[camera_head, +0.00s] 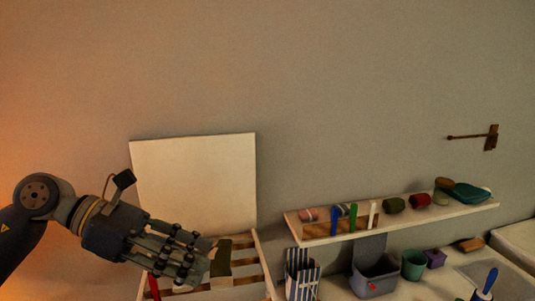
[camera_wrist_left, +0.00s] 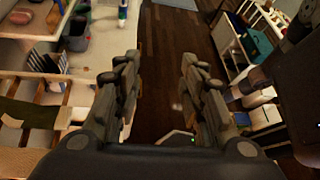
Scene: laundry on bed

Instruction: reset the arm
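My left arm comes in from the left in the head view. Its gripper (camera_head: 200,266) hangs over the left part of a slatted wooden rack (camera_head: 257,252), close to a dark green item (camera_head: 221,262) lying there. In the left wrist view the two fingers of the left gripper (camera_wrist_left: 158,64) stand well apart. Only dark floor shows between them, and nothing is held. The dark green item (camera_wrist_left: 30,113) shows to the left of the fingers in that view. My right gripper is in neither view.
A white panel (camera_head: 195,185) stands upright behind the rack. A wall shelf (camera_head: 345,233) holds several small objects. Below it are a striped bag (camera_head: 300,275), a grey bin (camera_head: 376,279) and a green cup (camera_head: 413,265). Dark wooden floor (camera_wrist_left: 170,40) is clear in the left wrist view.

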